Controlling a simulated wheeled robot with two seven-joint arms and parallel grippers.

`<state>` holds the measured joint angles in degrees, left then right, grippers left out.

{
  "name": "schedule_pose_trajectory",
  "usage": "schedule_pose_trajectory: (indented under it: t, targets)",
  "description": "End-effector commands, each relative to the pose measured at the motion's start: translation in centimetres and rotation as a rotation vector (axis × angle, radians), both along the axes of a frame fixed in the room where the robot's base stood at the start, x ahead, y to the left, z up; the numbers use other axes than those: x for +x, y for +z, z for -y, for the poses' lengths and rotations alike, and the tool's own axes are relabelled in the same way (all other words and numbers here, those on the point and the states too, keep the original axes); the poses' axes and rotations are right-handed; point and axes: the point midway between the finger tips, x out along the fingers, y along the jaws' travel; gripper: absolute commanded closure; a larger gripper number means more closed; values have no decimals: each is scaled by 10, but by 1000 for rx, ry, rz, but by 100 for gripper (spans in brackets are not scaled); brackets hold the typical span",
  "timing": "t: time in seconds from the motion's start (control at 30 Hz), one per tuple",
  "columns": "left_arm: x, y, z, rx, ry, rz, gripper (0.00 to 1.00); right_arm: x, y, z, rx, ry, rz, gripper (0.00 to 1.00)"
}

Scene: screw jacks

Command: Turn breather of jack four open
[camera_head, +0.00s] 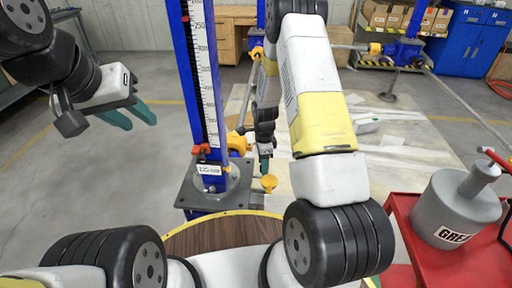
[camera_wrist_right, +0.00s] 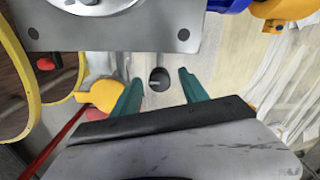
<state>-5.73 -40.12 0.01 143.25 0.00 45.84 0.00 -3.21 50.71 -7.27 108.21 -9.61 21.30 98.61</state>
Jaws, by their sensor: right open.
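A blue jack column (camera_head: 200,90) with a scale and a small label stands on a grey plate (camera_head: 190,195); I cannot read the label clearly as a jack number. A yellow knob (camera_head: 269,183) is right of its foot. It seems to be the yellow part (camera_wrist_right: 102,95) beside the left finger in the right wrist view. My right gripper (camera_head: 265,165) points down just above the knob. Its teal fingers (camera_wrist_right: 160,77) are apart, with a dark round part (camera_wrist_right: 159,80) visible between them, beyond the tips. I cannot tell which part is the breather. My left gripper (camera_head: 141,125) is raised at left, its fingers apart and empty.
A round wooden top with a yellow rim (camera_head: 200,218) is in front. Another jack (camera_head: 403,52) and a long shaft lie behind right. Open floor is at left.

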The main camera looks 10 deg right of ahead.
Motion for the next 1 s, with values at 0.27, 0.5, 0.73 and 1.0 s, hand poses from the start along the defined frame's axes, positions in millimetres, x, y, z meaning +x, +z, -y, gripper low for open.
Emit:
schedule_pose_trajectory:
  t: [0.27,0.5,0.73,1.0]
  targets:
    - [0,0,0,0,0,0,64,0,-2,0,0,0,1,48]
    - [0,0,0,0,0,0,64,0,-2,0,0,1,0,92]
    - [0,0,0,0,0,0,64,0,-2,0,0,5,1,100]
    - [0,0,0,0,0,0,64,0,-2,0,-1,83,1,100]
